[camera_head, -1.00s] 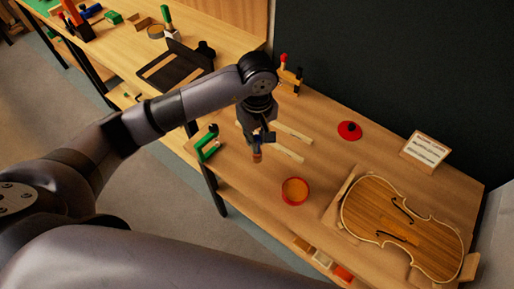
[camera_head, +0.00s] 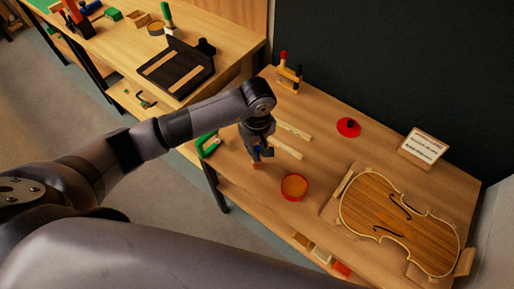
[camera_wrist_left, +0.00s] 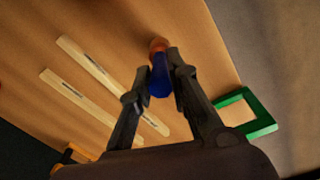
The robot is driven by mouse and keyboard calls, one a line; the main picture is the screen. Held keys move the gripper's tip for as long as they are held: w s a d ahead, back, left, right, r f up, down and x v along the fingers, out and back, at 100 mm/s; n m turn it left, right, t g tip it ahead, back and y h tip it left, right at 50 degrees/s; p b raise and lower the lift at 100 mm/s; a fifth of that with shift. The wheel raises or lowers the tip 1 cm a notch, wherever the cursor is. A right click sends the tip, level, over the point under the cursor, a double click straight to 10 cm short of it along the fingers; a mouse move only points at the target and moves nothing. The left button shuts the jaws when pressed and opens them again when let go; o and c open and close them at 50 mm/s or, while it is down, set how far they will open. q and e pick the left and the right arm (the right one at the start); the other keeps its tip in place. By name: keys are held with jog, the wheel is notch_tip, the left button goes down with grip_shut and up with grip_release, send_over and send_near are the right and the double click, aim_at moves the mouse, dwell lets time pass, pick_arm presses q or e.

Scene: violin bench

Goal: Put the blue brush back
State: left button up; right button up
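The blue brush (camera_wrist_left: 159,78) has a dark blue handle and an orange-brown end. In the left wrist view it sits between the two fingertips of my left gripper (camera_wrist_left: 159,72), which is shut on it. In the head view my left gripper (camera_head: 257,150) points down over the bench's near left part, with the brush's orange end (camera_head: 257,166) below the fingers. I cannot tell whether that end touches the bench. A small rack (camera_head: 289,75) with a red-topped and a yellow item stands at the bench's back left corner. My right gripper is not in view.
Two pale wooden strips (camera_head: 286,147) lie beside the gripper. A red lid (camera_head: 348,127), a sign (camera_head: 423,147) and the violin body (camera_head: 400,222) are farther right.

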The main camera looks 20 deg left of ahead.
pick_arm(q)
jog(key=o, duration=0.4)
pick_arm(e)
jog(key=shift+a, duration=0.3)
pick_arm(q)
jog(key=shift+r, duration=0.1)
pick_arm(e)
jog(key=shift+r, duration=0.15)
pick_arm(q)
jog(key=shift+r+p, duration=0.2)
jog(key=shift+p, duration=0.15)
notch_tip(320, 180, up, 12)
jog(key=b, duration=0.4)
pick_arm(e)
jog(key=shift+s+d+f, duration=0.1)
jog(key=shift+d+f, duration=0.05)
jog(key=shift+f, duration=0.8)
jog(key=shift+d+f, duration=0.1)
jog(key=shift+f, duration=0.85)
pick_arm(q)
jog(key=shift+f, duration=0.15)
